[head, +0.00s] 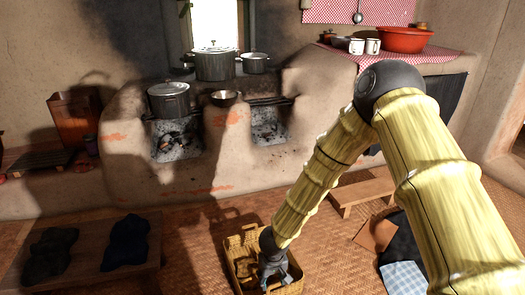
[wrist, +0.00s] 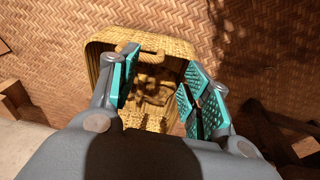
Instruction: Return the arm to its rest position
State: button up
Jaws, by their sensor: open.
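My arm reaches down from the right in the head view, and my gripper (head: 275,270) is low at the bottom centre, over a woven basket (head: 243,262). In the wrist view my gripper (wrist: 160,88) is open, with its two teal-padded fingers apart and nothing between them. The basket (wrist: 100,48) lies below the fingers with its handle (wrist: 150,55) across the far side. Several small tan pieces (wrist: 152,88) lie inside it. Part of the basket is hidden by my gripper in both views.
A mud hearth (head: 190,160) with pots (head: 215,62) stands behind. A low wooden bench (head: 362,194) is right of the basket, and a low platform with dark bundles (head: 125,242) is at left. A checked-cloth counter (head: 430,55) holds a red basin (head: 404,40) and mugs. Woven floor matting surrounds the basket.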

jog(key=s+d+f+m+h, duration=0.1)
jog(key=s+d+f, duration=0.4)
jog(key=s+d, duration=0.55)
jog(key=s+d+f+m+h, duration=0.1)
jog(key=s+d+f, duration=0.5)
jog(key=s, duration=0.8)
jog(key=s+d+r+m+g+y, duration=0.1)
jog(key=s+d+m+y, duration=0.15)
jog(key=s, duration=0.65)
notch_tip(320, 180, up, 38)
jog(key=p, duration=3.7)
jog(key=shift+s+d+r+n, duration=0.15)
jog(key=shift+s+d+n, duration=0.05)
jog(key=shift+s+n, duration=0.2)
jog(key=shift+h, duration=0.25)
